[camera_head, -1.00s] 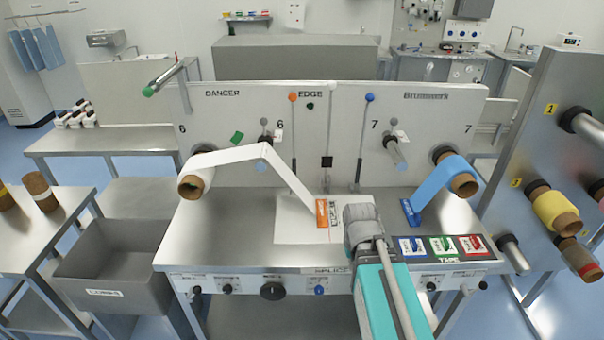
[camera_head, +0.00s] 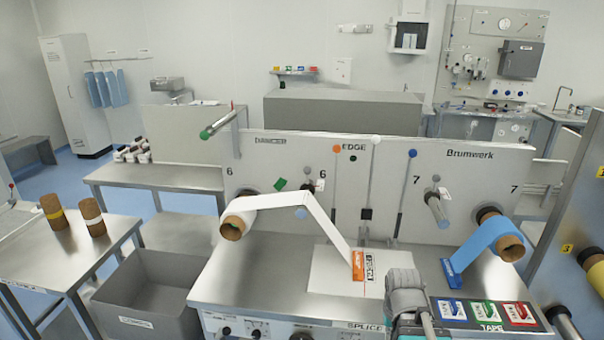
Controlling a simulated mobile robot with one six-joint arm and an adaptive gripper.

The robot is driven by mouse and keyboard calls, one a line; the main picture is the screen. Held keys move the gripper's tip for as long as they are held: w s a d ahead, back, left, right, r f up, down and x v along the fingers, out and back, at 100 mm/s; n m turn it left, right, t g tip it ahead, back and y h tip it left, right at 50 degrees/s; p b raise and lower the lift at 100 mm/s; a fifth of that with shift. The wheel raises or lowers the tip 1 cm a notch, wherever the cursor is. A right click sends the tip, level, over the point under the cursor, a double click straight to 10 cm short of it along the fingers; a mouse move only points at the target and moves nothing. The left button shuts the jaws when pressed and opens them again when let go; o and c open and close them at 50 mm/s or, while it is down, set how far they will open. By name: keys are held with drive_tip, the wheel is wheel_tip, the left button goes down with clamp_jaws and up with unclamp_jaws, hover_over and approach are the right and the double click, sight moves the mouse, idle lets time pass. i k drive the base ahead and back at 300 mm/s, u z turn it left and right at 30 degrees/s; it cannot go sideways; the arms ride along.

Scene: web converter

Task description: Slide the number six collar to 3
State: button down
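The grey-white machine panel (camera_head: 400,150) bears two 6 labels on its left half and two 7 labels on its right. By the inner 6, a short spindle (camera_head: 308,187) carries a small dark piece with a white tag (camera_head: 319,186). This may be the number six collar, but it is too small to be sure, and I cannot read any scale mark 3. A brown core with white web (camera_head: 236,221) sits by the outer 6. My arm's grey joint rises at the bottom, right of centre, in front of the steel table. My gripper's fingers do not show.
White web runs from the core to an orange block (camera_head: 358,265) on the table (camera_head: 250,270). A blue roll (camera_head: 490,237) is at right. Red, green and blue tape cards (camera_head: 484,312) lie at front right. A grey bin (camera_head: 150,295) stands left.

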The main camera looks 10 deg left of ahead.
sight(307, 171)
drive_tip(key=k, duration=1.25)
drive_tip(key=u, duration=0.3)
drive_tip(key=i, duration=0.55)
drive_tip(key=u, duration=0.8)
drive_tip(key=i, duration=1.75)
drive_tip(key=z, duration=0.65)
